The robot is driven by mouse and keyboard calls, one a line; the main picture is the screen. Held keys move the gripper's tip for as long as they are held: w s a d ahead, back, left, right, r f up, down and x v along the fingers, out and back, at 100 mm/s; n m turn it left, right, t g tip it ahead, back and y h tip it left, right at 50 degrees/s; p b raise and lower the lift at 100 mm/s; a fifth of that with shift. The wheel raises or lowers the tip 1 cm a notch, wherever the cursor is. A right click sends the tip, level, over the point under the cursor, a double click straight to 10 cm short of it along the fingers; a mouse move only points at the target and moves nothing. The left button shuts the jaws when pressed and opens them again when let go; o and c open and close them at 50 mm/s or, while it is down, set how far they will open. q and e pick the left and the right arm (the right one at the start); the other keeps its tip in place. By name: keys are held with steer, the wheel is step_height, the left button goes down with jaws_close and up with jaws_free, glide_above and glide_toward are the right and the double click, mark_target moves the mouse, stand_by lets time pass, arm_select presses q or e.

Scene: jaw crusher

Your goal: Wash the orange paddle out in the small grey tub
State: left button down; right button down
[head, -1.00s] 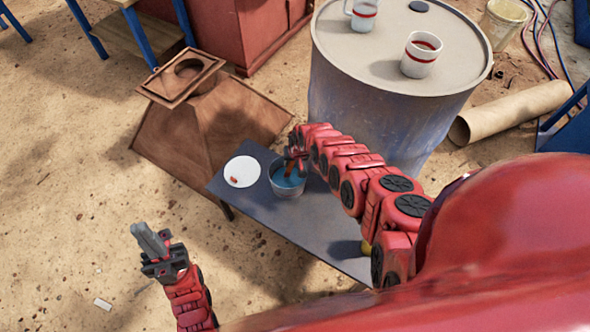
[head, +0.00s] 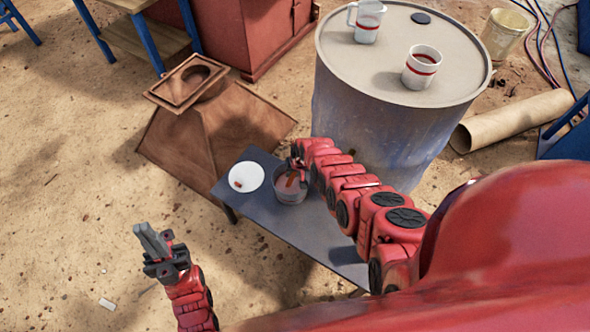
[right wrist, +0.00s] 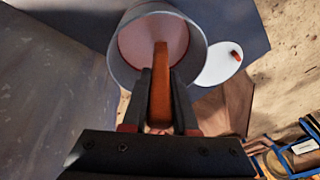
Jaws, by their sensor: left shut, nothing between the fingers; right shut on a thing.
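The small grey tub (head: 289,196) stands on a dark low bench. In the right wrist view the tub (right wrist: 120,62) shows pinkish liquid inside. My right gripper (head: 297,163) is shut on the orange paddle (right wrist: 161,85), at the tub. The paddle (head: 292,180) reaches from the fingers over and into the tub's mouth; how deep it sits in the liquid I cannot tell. My left gripper (head: 147,236) is shut and empty, above the sandy floor at the lower left, well apart from the bench.
A white round plate (head: 240,178) with a small red-orange piece lies left of the tub on the dark bench (head: 275,226). A brown hopper (head: 205,125) stands behind. A large drum (head: 385,100) carries a white jug (head: 368,22) and a white red-banded mug (head: 422,67).

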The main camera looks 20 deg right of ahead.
steer(key=shift+s+d+f, duration=0.1)
steer(key=shift+d+f, duration=0.1)
steer(key=shift+d, duration=0.35)
steer(key=shift+r, duration=0.15)
steer(key=p+v, duration=0.4)
steer(key=w+p+v, duration=0.1)
steer(key=p+v, duration=0.1)
steer(key=shift+d+r+p, duration=0.1)
steer(key=shift+p, duration=0.3)
steer(key=p+v, duration=0.6)
steer(key=shift+w+d, duration=0.15)
steer(key=shift+w, duration=0.1)
